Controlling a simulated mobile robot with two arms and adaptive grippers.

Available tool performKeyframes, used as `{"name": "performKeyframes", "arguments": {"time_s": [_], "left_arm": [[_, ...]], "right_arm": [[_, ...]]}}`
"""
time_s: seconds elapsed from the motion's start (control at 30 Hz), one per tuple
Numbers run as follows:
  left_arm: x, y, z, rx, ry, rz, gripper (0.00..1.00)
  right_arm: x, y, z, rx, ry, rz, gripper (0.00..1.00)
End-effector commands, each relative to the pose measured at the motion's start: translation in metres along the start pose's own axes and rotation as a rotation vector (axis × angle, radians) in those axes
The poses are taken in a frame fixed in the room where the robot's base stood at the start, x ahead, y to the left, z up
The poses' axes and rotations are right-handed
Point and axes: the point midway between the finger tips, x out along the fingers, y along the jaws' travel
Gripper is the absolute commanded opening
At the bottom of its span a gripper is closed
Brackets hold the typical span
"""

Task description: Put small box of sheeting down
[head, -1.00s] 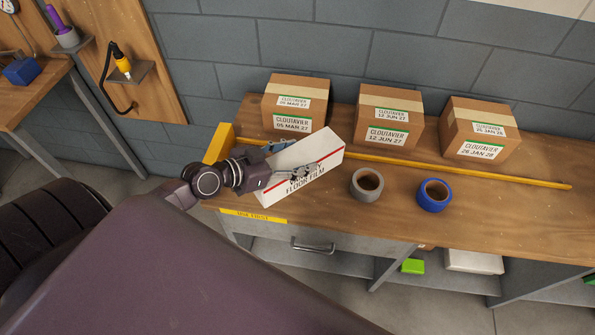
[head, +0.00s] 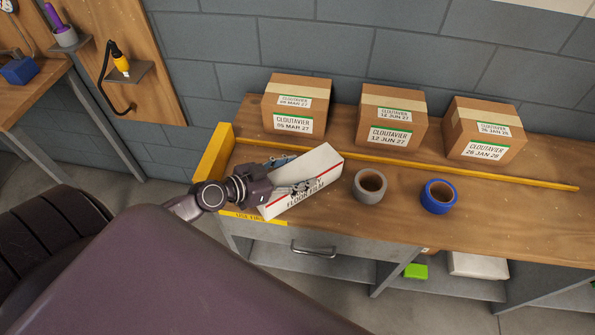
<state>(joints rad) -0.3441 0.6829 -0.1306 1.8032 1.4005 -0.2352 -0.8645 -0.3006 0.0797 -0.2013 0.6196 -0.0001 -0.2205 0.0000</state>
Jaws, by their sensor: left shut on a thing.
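The small box of sheeting (head: 318,167) is white with a red line and lettering that reads "FLOOR FILM". It lies at a slant at the left end of the wooden bench (head: 330,225). My left gripper (head: 290,190) is shut on the box from its left side, with its fingers across the face. The box looks very low over or on the bench top; I cannot tell whether it rests fully. My right gripper is not in view.
Three cardboard boxes (head: 391,117) with date labels stand along the back. A yellow strip (head: 450,170) runs in front of them, and a yellow end piece (head: 213,152) borders the left.

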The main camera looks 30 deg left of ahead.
Motion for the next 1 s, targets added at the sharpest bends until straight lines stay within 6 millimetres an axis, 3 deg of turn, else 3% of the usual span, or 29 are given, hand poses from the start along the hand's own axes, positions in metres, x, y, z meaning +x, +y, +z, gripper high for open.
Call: {"name": "performKeyframes", "arguments": {"time_s": [0.17,0.57,1.0], "left_arm": [[0.0,0.0,0.001,0.0,-0.001,0.0,0.75],[-0.002,0.0,-0.004,-0.001,-0.001,0.0,0.75],[-0.055,0.001,0.003,0.002,-0.004,0.001,0.75]], "right_arm": [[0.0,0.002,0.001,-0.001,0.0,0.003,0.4],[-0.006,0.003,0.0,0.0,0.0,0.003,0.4],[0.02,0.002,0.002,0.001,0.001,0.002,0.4]]}}
